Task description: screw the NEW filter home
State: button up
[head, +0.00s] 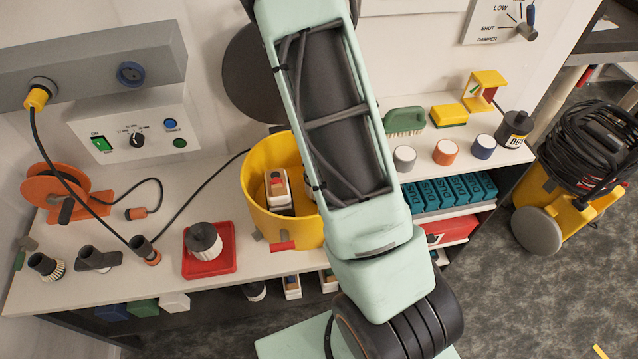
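A ribbed white filter-like cylinder with a dark grey cap (203,241) stands in a red tray (212,270) on the bench. A large open yellow bucket (288,236) stands to its right, partly hidden behind my arm. A white block with a red and dark top (278,192) shows inside the bucket. A smaller ribbed piece with a dark top (44,266) stands at the bench's left end. I cannot read any label that marks a filter as new. My arm crosses the middle of the view, but my gripper is out of the picture.
An orange cable reel (62,195), dark nozzles (97,259) and a hose stand left. A control box (135,130) is behind. Several small jars (446,152), a green brush (404,121) and blue boxes (452,192) are right. A yellow wheeled machine (560,205) stands on the floor.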

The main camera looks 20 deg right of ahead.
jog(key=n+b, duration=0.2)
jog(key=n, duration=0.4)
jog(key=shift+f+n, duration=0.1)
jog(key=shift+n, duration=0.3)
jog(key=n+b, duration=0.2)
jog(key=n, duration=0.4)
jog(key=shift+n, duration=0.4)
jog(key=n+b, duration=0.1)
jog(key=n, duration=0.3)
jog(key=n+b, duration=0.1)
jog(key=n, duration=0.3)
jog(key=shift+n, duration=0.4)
